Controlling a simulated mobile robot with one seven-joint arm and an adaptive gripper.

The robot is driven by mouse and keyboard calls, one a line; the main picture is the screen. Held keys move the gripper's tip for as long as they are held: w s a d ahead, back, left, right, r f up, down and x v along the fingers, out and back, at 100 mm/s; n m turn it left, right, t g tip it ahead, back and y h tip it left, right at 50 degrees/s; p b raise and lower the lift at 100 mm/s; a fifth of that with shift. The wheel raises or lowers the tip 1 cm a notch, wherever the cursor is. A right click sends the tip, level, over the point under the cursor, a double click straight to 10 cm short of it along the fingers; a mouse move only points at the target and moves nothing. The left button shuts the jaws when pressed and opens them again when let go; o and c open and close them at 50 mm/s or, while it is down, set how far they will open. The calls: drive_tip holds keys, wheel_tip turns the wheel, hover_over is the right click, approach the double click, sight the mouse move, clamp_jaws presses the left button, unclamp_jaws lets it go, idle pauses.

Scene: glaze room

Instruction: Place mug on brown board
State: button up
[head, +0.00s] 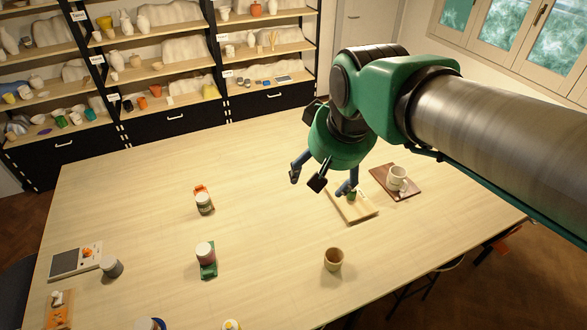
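A cream mug (396,176) stands upright on a dark reddish-brown board (381,171) at the right of the table. Its handle shows at its lower right. My gripper (321,184) is open with its fingers spread, pointing down, to the left of the mug and apart from it. Nothing shows between the fingers. Part of the brown board's left side is close to my arm in the picture, but the mug is in clear view.
A pale wooden board (354,211) with a small green item lies beside the brown board, partly behind a finger. A brown cup (333,260) stands nearer. Jars (205,253) and a scale (78,261) stand to the left. Shelves (160,50) line the back. The table's middle is clear.

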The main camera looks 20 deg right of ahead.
drive_tip(key=s+a+f+n, duration=0.1)
drive_tip(key=s+a+f, duration=0.1)
drive_tip(key=s, duration=0.5)
drive_tip(key=shift+s+a+f+t+y, duration=0.15)
drive_tip(key=shift+s+a+t+y, duration=0.2)
drive_tip(key=shift+a, duration=0.5)
wheel_tip(320, 180, down, 14)
drive_tip(key=b, duration=1.4)
drive_tip(key=shift+f+b, duration=0.25)
drive_tip(key=shift+b, duration=0.05)
